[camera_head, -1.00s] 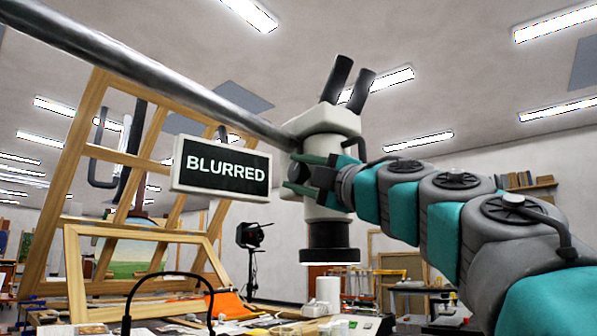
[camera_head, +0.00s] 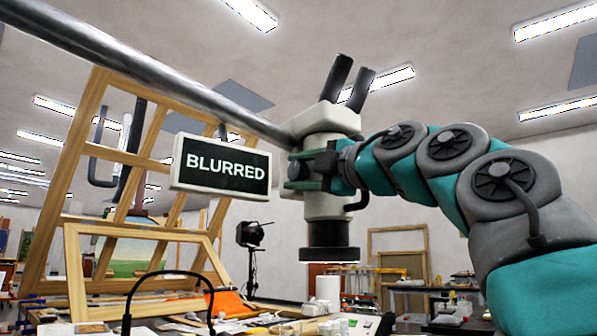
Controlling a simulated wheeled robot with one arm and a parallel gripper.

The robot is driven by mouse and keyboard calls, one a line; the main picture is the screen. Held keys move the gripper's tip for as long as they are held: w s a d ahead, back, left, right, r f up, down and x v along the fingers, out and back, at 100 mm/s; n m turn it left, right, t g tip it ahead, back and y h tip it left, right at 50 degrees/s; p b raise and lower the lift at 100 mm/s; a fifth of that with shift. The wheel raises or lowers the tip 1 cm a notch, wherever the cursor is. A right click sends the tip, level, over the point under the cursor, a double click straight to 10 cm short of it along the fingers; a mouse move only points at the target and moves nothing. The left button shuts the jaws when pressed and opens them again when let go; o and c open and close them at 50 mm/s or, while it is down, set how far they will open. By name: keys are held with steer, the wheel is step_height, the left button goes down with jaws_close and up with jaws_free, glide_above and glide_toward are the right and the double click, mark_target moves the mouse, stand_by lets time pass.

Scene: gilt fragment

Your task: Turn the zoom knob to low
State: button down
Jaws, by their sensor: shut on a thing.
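A white stereo microscope (camera_head: 327,207) with two black eyepieces hangs from a metal boom arm. A dark knob (camera_head: 296,170) shows on its head; no knob marking is legible, so I cannot read its setting. My gripper (camera_head: 308,170) comes in from the right across the microscope's body. Its green fingers lie above and below the dark knob, and it is shut on it. My wrist hides part of the microscope's body. A sign (camera_head: 227,165) left of the head reads "BLURRED".
The metal boom (camera_head: 150,70) slopes from upper left to the microscope head. A wooden easel frame (camera_head: 135,170) stands at left. A lamp stands behind.

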mark_target(306, 172)
steer(key=shift+f, duration=0.1)
stand_by(0.3)
steer(key=shift+c, duration=1.8)
jaws_free()
steer(key=shift+b+v, duration=0.65)
steer(key=shift+v, duration=3.25)
